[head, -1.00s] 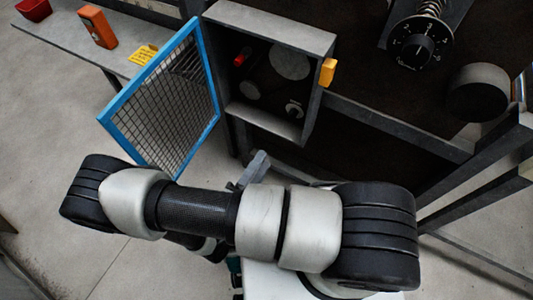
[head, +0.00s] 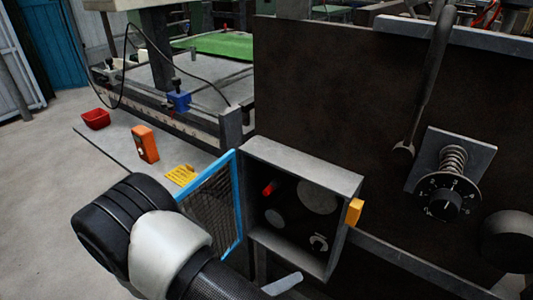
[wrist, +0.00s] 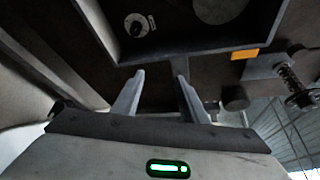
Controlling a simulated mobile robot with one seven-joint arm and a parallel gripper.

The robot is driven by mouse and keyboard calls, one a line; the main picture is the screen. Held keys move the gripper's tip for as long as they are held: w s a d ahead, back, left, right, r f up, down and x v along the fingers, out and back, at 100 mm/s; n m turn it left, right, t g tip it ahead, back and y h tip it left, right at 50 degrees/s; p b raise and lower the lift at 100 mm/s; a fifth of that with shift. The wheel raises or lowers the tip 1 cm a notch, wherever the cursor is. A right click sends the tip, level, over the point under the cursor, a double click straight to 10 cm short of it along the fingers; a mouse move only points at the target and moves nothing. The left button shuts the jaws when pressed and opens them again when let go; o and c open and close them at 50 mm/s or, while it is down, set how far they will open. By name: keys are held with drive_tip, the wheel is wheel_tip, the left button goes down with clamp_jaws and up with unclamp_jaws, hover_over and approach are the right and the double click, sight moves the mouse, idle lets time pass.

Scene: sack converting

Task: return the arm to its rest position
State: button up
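My arm (head: 165,250) crosses the lower left of the head view, with its black and white links bent in front of the blue mesh door. In the wrist view, my gripper (wrist: 158,82) has its two grey fingers spread apart with nothing between them. The fingers point towards the underside of an open grey box. In the head view only a small grey piece near the bottom edge, perhaps a fingertip, shows below the box; the rest of the gripper is hidden.
The open grey box (head: 352,185) holds a red knob (head: 270,188) and round parts. Its blue-framed mesh door (head: 238,205) stands open on the left. A yellow block (head: 354,212) sits on its right side. A dial (head: 444,204) is on the right. A shelf (head: 112,138) carries an orange box (head: 145,144) and a red bin (head: 96,119).

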drive_tip(key=s+d+r+n+y+p, duration=0.1)
drive_tip(key=d+r+n+y+p, duration=0.2)
drive_tip(key=r+n+p, duration=0.3)
drive_tip(key=s+d+r+n+g+y+p, duration=0.1)
drive_tip(key=r+n+y+p, duration=0.5)
drive_tip(key=r+n, duration=1)
drive_tip(key=s+d+r+n+g+y+p, duration=0.1)
drive_tip(key=s+d+r+n+y+p, duration=0.2)
drive_tip(key=r+n, duration=0.9)
wheel_tip(320, 180, up, 16)
drive_tip(key=d+y+p, duration=0.2)
drive_tip(key=p, duration=0.2)
drive_tip(key=shift+r, duration=0.15)
drive_tip(key=shift+d, duration=0.1)
